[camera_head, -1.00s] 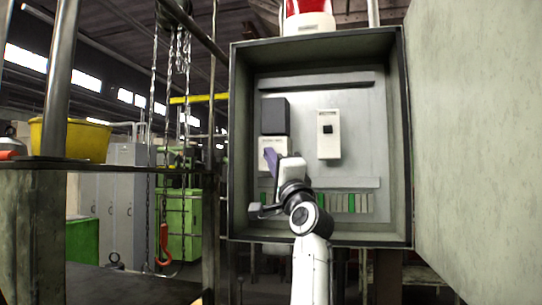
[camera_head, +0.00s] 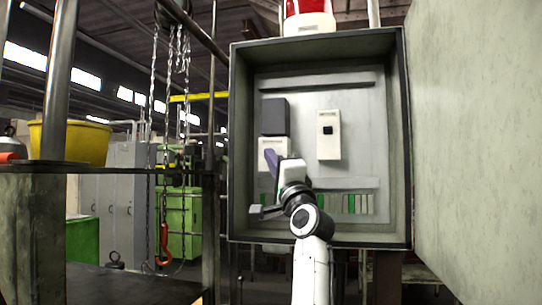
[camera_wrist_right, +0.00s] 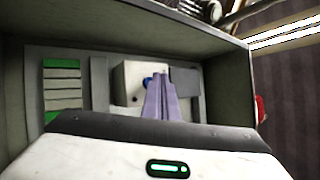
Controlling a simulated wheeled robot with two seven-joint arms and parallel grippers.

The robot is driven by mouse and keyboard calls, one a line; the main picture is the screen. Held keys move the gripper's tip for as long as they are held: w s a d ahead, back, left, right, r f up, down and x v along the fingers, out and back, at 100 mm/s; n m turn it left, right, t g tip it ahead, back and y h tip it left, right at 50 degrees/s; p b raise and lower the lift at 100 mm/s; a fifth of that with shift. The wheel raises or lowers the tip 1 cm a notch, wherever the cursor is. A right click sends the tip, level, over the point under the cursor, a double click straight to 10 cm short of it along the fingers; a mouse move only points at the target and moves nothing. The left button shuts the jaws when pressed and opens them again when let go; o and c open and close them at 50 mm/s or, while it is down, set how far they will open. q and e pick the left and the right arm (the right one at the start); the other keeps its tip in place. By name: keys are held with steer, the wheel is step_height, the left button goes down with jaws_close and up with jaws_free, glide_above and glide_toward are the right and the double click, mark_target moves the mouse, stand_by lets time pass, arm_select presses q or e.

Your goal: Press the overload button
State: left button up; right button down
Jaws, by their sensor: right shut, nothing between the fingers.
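An open grey control cabinet holds a white unit (camera_head: 265,143) under a dark grey block (camera_head: 274,116). In the right wrist view this white unit (camera_wrist_right: 127,75) has a blue button (camera_wrist_right: 147,81) on its face. My right gripper (camera_head: 268,153) has purple fingers, shut and empty, in front of the white unit. In the wrist view the fingertips (camera_wrist_right: 159,78) are close beside the blue button and partly cover the unit; I cannot tell whether they touch it. A second white unit (camera_head: 328,148) with a black square stands to the right. My left gripper is out of view.
The cabinet rim (camera_head: 235,145) frames the panel on all sides, and its open door (camera_head: 475,140) is at the right. Green and white terminal blocks (camera_head: 350,204) line the panel's lower part. A red lamp (camera_head: 305,8) is on top. Chains (camera_head: 186,120) hang at the left.

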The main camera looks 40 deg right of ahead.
steer(key=s+a, duration=0.4)
steer(key=shift+a+p, duration=0.3)
stand_by(0.4)
stand_by(0.4)
